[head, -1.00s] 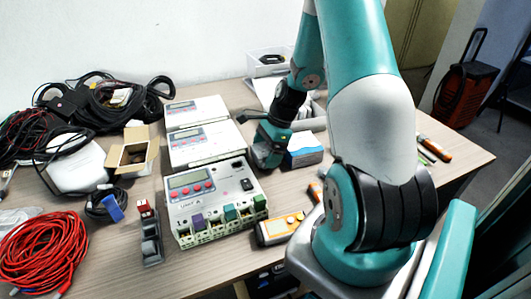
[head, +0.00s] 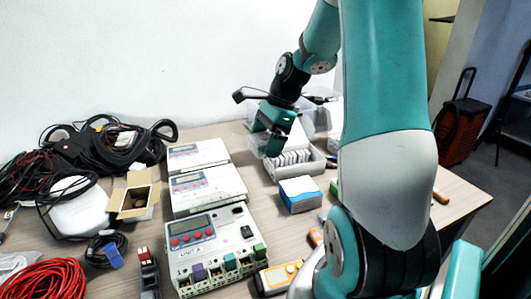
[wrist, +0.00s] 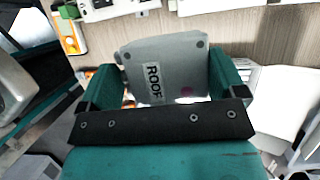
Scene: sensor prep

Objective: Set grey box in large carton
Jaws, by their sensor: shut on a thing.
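My gripper (wrist: 168,88) is shut on a grey box (wrist: 180,62) with a white "ROOF" label, which sits between the two teal fingers in the wrist view. In the head view my gripper (head: 270,142) is at the back of the table, near a grey tray of white cards, and the box is hard to make out there. An open cardboard carton (head: 124,214) stands at the left with its flaps up and a brown thing inside. It is well to the left of my gripper. I cannot tell whether it is the large carton; no other carton shows clearly.
Several white units with displays (head: 214,246) stand in a row mid-table. A blue and white box (head: 300,196) and the grey tray (head: 304,170) lie to their right. Black cables (head: 105,145) and red cable (head: 45,280) crowd the left. An orange meter (head: 280,278) lies in front.

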